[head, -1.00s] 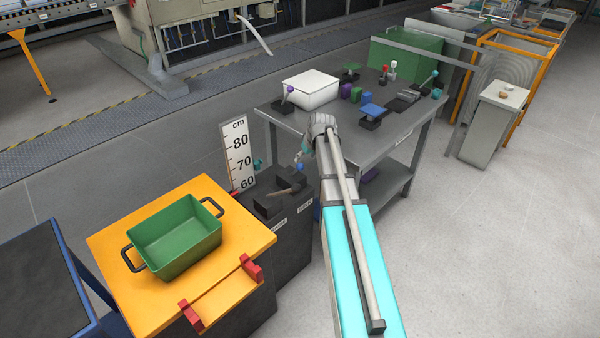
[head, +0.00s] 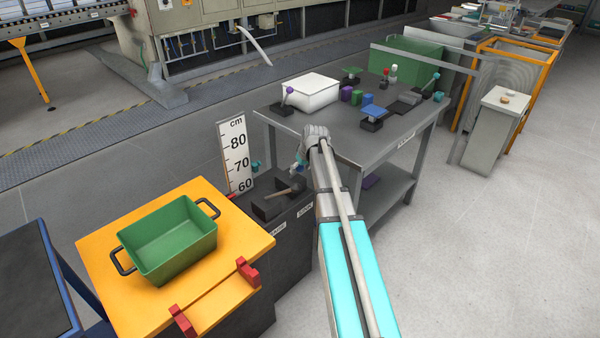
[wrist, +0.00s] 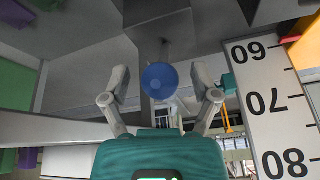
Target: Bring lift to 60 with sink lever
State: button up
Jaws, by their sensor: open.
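In the wrist view a round blue knob (wrist: 160,80) sits between the spread fingers of my gripper (wrist: 160,88), with a gap on both sides. The sink lever's box (head: 291,188) stands behind the label SINK, beside the box (head: 268,207) behind the label RAISE. In the head view my gripper (head: 300,165) is over the sink side, and my wrist partly hides the knob. The white cm scale (head: 234,155) reads 60, 70 and 80. A small red mark (head: 233,196) shows near 60, partly hidden by the platform.
The yellow lift platform (head: 105,235) carries a green bin (head: 170,240) with black handles. A grey table (head: 345,148) with a white box (head: 310,91) and several small levers and blocks stands beyond my arm. Open floor lies to the right.

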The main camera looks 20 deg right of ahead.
jog(key=shift+f, duration=0.1)
grip_shut()
dwell(0.5)
